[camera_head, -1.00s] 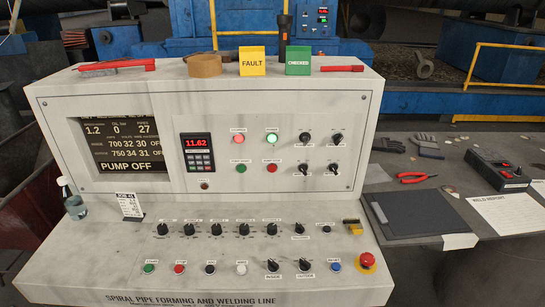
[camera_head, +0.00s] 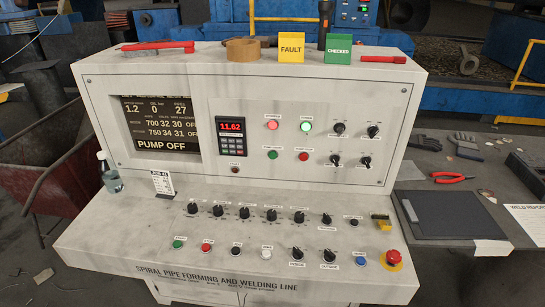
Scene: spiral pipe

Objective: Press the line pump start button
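The control console (camera_head: 75,240) is white, with a sloped desk and an upright panel. Its screen (camera_head: 160,124) reads "PUMP OFF". On the upright panel a green button (camera_head: 272,155) and a red button (camera_head: 303,157) sit below a red lamp (camera_head: 272,124) and a brightly lit green lamp (camera_head: 306,126). Another green button (camera_head: 178,244) and a red button (camera_head: 206,247) are at the desk's front left. The button labels are too small to read surely, so I cannot tell which one starts the line pump. Neither of my grippers is in view.
A red emergency button (camera_head: 393,257) is at the desk's right. A bottle (camera_head: 111,178) and a small card (camera_head: 162,182) stand at the left. Tape (camera_head: 243,50) and yellow (camera_head: 291,47) and green (camera_head: 338,49) signs are on top. A side table holds a clipboard (camera_head: 455,214) and red pliers (camera_head: 452,178).

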